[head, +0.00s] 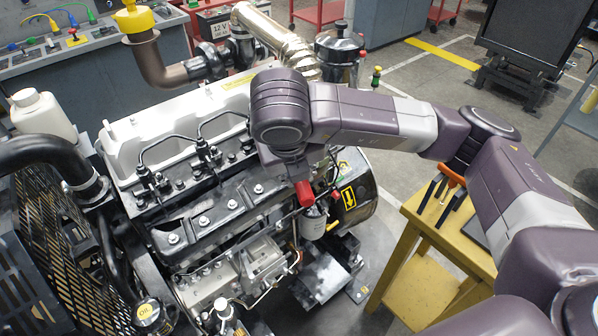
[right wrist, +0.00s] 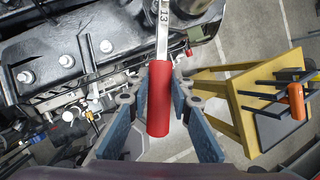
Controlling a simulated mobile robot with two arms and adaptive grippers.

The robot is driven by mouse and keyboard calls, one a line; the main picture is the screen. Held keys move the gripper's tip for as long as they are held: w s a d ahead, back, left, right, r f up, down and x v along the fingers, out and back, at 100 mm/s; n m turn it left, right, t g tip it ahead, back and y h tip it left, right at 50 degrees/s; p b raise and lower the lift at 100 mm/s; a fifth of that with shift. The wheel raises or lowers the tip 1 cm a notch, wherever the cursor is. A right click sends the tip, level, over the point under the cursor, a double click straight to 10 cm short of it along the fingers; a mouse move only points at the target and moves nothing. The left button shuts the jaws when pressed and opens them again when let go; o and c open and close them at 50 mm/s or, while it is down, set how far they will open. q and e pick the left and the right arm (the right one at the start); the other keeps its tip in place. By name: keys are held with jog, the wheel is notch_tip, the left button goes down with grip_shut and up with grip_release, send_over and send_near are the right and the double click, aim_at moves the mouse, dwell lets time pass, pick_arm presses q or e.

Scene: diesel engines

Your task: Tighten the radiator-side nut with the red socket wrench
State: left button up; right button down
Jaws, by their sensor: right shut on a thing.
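A row of nuts runs along the black cover on the engine's side. The one closest to the mesh-guarded radiator side is the radiator-side nut (head: 174,239), at the row's lower left in the head view. The red socket wrench (right wrist: 159,100) has a red handle and a steel shaft marked 13. Its handle end also shows in the head view (head: 305,194) below my right wrist. My right gripper (right wrist: 155,88) is shut on the red handle, with blue pads on both sides. The socket end lies outside the right wrist view and is hidden in the head view. My left gripper is not in view.
Black mesh (head: 60,255) and a thick black hose (head: 45,152) lie at the left. The exhaust pipe (head: 272,38) rises behind the engine. Open floor lies beyond the stool.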

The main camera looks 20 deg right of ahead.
jog(key=shift+w+r, duration=0.1)
jog(key=shift+r, duration=0.05)
jog(key=shift+r+p, duration=0.6)
jog(key=shift+r, duration=0.25)
jog(key=shift+d+f+b, duration=0.15)
jog(key=shift+d+b, duration=0.1)
jog(key=shift+b, duration=0.2)
jog(key=w+d+n+y+b, duration=0.4)
jog(key=d+n+b, duration=0.4)
jog(key=d+n, duration=0.1)
jog(key=shift+d+n+y, duration=0.3)
jog(key=shift+n+y, duration=0.1)
jog(key=shift+n, duration=0.5)
jog(key=shift+s+b, duration=0.1)
jog(key=shift+b, duration=0.3)
